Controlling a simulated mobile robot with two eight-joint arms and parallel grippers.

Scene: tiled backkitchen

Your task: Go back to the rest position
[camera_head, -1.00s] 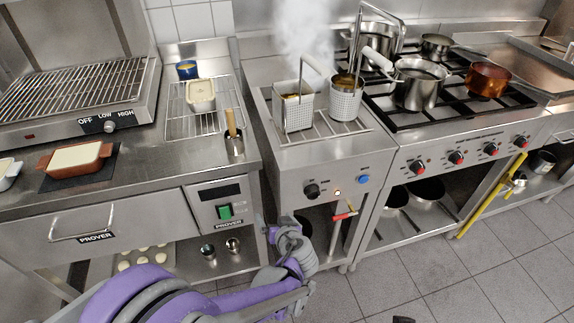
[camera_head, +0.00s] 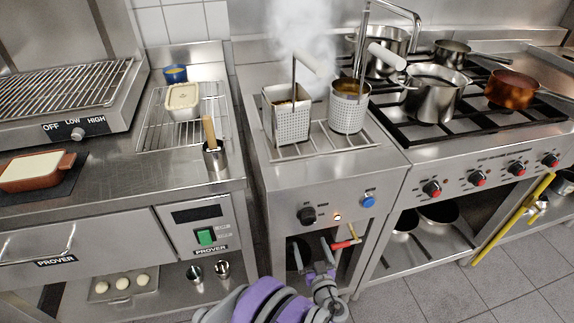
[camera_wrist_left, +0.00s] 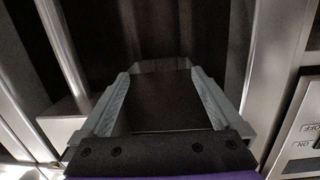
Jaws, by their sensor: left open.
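My left gripper (camera_head: 312,250) is at the lower middle of the head view, in front of the open cabinet under the fryer (camera_head: 320,180). Its two grey fingers stand apart with nothing seen between them. In the left wrist view the open gripper (camera_wrist_left: 160,72) points into a dark cabinet space between metal posts. A red-handled drain valve (camera_head: 345,244) is close to the right finger in the head view; whether they touch cannot be told. My purple and grey left arm comes up from the bottom edge. My right gripper is not in view.
Two fryer baskets (camera_head: 286,118) (camera_head: 348,112) stand on the steaming fryer. Pots, including a steel pot (camera_head: 432,100) and a copper pan (camera_head: 511,90), stand on the stove. A prover counter (camera_head: 110,187) is at left. Tiled floor (camera_head: 440,290) is clear at lower right.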

